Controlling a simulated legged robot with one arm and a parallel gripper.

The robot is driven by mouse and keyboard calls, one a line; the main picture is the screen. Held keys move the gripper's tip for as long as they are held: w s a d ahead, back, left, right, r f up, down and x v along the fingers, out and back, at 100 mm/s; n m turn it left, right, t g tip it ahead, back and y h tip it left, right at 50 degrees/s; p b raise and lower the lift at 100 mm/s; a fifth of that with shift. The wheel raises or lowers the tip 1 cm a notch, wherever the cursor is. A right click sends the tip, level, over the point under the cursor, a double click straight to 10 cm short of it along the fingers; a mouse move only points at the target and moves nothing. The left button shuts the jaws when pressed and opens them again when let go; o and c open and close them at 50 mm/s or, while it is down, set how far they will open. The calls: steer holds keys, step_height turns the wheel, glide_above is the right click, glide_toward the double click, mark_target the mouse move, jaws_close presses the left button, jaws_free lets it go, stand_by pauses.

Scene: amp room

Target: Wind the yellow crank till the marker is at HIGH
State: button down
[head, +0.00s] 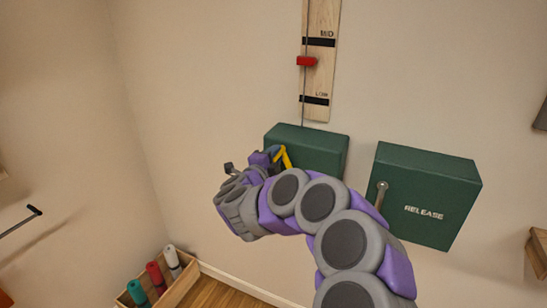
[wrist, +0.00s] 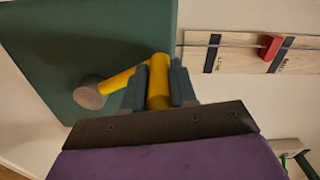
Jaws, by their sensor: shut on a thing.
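The yellow crank (head: 283,158) sticks out from the front of a green box (head: 330,148) on the wall. In the wrist view the crank's arm (wrist: 118,79) runs from a round hub to its handle. My gripper (head: 268,157) is shut on the handle (wrist: 157,88), one dark finger on each side. The red marker (head: 307,61) sits on a wooden scale board (head: 322,75) above the box, between the LOW band and the MID band, nearer MID. It also shows in the wrist view (wrist: 271,46). HIGH is outside the head view.
A second green box (head: 425,195) marked RELEASE, with a metal lever (head: 381,194), is on the wall to the right, close to my arm. A wooden crate (head: 160,278) with rolled items stands on the floor at lower left. The wall left of my gripper is bare.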

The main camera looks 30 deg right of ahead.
steer(key=c, duration=1)
jaws_free()
steer(key=shift+s+d+r, duration=0.1)
steer(key=shift+s+d, duration=0.05)
steer(key=shift+o, duration=0.5)
steer(key=p+v, duration=0.2)
steer(key=v, duration=1.5)
steer(key=shift+a, duration=0.25)
